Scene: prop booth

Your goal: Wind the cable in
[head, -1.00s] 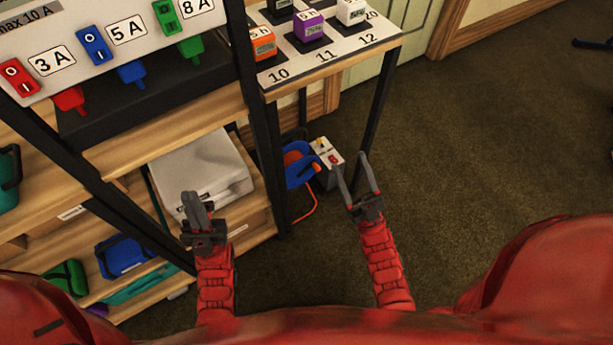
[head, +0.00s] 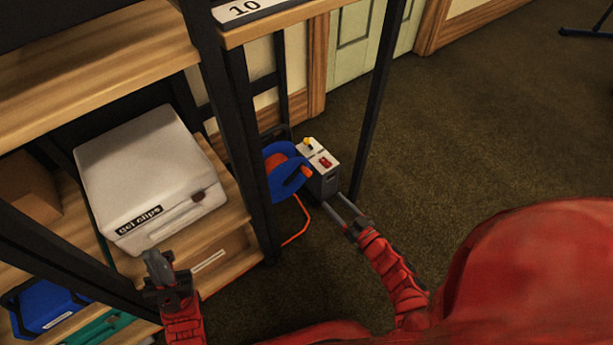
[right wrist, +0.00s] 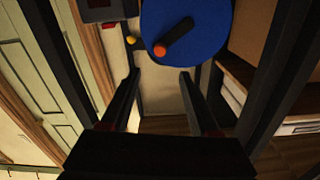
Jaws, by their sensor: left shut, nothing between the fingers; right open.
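The blue cable reel (head: 270,160) with orange cable wound on it is low by the floor under the side table. A length of orange cable (head: 298,228) trails from it on the floor. In the right wrist view the blue reel disc (right wrist: 212,38) shows a dark crank arm with an orange-red knob (right wrist: 160,50). My right gripper (head: 334,202) is open and empty, in front of the reel's grey box. In the right wrist view the knob is beyond and between its fingertips (right wrist: 159,74), apart from them. My left gripper (head: 157,264) is shut and empty, in front of the shelf.
A grey box (head: 320,168) with a red switch and yellow knob stands beside the reel. Black table legs (head: 377,95) and shelf posts (head: 245,150) flank it. A white "gel clips" case (head: 150,175) sits on the shelf. Open carpet (head: 480,130) lies to the right.

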